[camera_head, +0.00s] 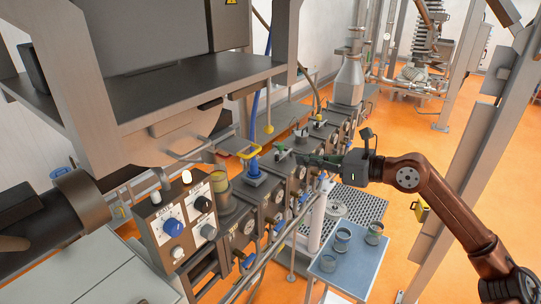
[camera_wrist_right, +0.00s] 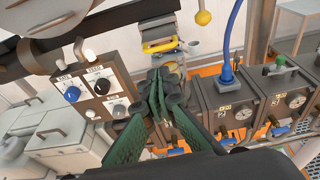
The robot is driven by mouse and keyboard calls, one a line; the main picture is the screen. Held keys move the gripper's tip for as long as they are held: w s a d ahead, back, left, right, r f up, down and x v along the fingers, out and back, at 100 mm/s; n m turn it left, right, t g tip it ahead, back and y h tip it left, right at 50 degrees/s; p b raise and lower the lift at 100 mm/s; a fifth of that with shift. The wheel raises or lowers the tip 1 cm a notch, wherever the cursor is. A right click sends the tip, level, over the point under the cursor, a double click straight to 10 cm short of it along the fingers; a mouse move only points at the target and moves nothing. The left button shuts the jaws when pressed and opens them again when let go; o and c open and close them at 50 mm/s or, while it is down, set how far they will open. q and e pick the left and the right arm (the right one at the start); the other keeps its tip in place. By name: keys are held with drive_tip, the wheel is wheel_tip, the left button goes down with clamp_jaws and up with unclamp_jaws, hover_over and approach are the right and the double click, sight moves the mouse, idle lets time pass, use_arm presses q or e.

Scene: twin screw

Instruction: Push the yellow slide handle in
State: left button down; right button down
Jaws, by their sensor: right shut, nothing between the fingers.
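The yellow slide handle (camera_head: 249,152) is a small loop at the end of a grey slide plate, above the row of machine blocks. In the wrist view the yellow handle (camera_wrist_right: 160,47) lies beyond and above my fingertips, with a gap between. My right gripper (camera_head: 300,157) reaches in from the right over the blocks, to the right of the handle. Its green fingers are together and empty, as the right gripper also shows in the wrist view (camera_wrist_right: 160,85). My left gripper is not in view.
A control box (camera_head: 186,218) with knobs stands at the front left. A blue hose fitting (camera_head: 254,168) rises beside the handle. A yellow ball knob (camera_wrist_right: 203,18) hangs to its right. A blue table (camera_head: 343,262) with several metal cups stands at the lower right.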

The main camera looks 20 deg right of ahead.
drive_tip(key=p, duration=0.6)
approach(256, 153)
drive_tip(key=x, duration=0.5)
drive_tip(key=shift+w+a, duration=0.15)
drive_tip(key=shift+w+a+f, duration=0.25)
drive_tip(key=shift+w+a, duration=0.15)
drive_tip(key=shift+w, duration=0.15)
